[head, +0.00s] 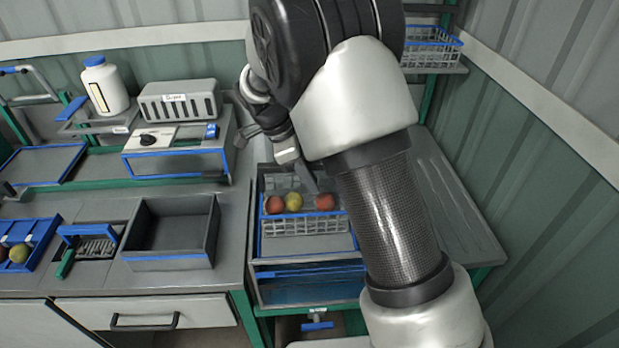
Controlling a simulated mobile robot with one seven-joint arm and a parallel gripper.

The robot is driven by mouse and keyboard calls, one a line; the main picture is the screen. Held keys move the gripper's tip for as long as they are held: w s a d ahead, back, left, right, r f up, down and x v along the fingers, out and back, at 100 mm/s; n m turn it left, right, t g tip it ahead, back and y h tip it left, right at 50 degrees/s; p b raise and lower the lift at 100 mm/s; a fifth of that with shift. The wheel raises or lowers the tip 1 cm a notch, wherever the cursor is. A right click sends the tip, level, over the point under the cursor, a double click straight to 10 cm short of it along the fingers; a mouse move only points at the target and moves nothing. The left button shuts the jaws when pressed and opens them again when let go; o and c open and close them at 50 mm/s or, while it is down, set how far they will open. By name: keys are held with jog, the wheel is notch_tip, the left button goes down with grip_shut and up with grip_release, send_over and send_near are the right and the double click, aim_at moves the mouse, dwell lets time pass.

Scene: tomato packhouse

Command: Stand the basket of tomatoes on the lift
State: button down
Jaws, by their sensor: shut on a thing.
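The basket of tomatoes (305,226) is a grey wire basket with a blue rim, at the middle of the head view. It looks upright, with red and yellowish tomatoes (293,201) inside. My gripper (308,180) reaches down at the basket's back side and is shut on the basket; my arm hides part of the fingers and the basket's right end. Under the basket is a grey, blue-edged platform (301,246), which may be the lift. I cannot tell whether the basket touches it.
Left of the basket, an empty grey bin (172,231) stands on the bench near a blue tray (24,243) of produce. A white bottle (105,88) and a grey slotted box (180,101) stand behind. Another wire basket (432,50) sits on a shelf at upper right. The grey top at right (455,215) is clear.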

jog(key=shift+f+b, duration=0.55)
dwell(0.4)
jog(key=c, duration=1.6)
grip_release()
jog(key=c, duration=0.3)
jog(key=shift+r+p, duration=1.9)
jog(key=shift+r, duration=1.65)
